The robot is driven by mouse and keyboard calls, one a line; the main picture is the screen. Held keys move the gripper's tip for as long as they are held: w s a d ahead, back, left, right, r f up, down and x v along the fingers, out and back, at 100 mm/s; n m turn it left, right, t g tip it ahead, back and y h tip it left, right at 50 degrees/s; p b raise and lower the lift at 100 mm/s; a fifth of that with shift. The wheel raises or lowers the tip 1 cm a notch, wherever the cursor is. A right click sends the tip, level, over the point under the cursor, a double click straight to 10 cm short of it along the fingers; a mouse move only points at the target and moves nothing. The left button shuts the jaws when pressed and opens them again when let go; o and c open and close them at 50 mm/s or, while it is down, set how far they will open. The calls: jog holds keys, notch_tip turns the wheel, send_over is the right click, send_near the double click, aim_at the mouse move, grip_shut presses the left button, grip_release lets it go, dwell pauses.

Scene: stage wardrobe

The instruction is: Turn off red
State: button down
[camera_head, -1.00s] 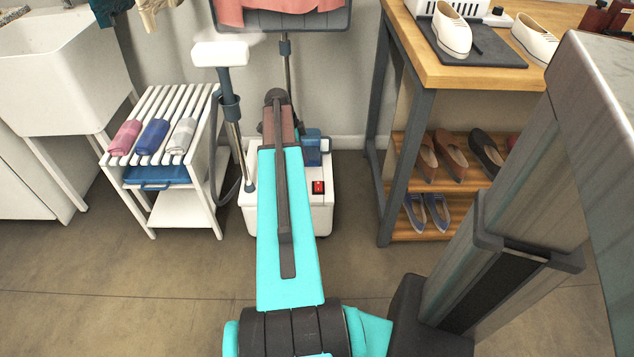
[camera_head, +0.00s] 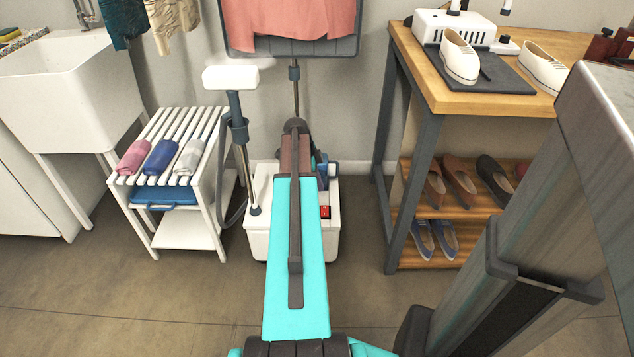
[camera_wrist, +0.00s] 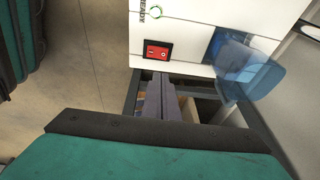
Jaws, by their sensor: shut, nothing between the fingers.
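The red rocker switch (camera_head: 325,212) sits on the front right of the white steamer base (camera_head: 262,243). In the wrist view the red switch (camera_wrist: 157,51) has a black frame and pale marks, on the white panel (camera_wrist: 200,18). My gripper (camera_wrist: 157,80) is shut and empty, its fingertips just below the switch in that picture. I cannot tell whether they touch the panel. In the head view my turquoise arm reaches over the steamer base and hides part of it; the fingertips cannot be made out there.
A translucent blue tank (camera_wrist: 245,68) lies right of the switch in the wrist view. The steamer's hose and handle (camera_head: 238,130) stand left. A white slatted rack (camera_head: 180,200) with rolled cloths is left; a wooden bench (camera_head: 440,90) with shoes is right. Floor in front is clear.

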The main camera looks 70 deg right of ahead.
jog(key=b, duration=0.2)
send_near(326, 207)
jog(key=x, duration=0.5)
jog(key=shift+s+a, duration=0.1)
jog(key=shift+s, duration=0.2)
jog(key=shift+f+b, duration=0.35)
jog(key=shift+f, duration=0.2)
jog(key=shift+w, duration=0.15)
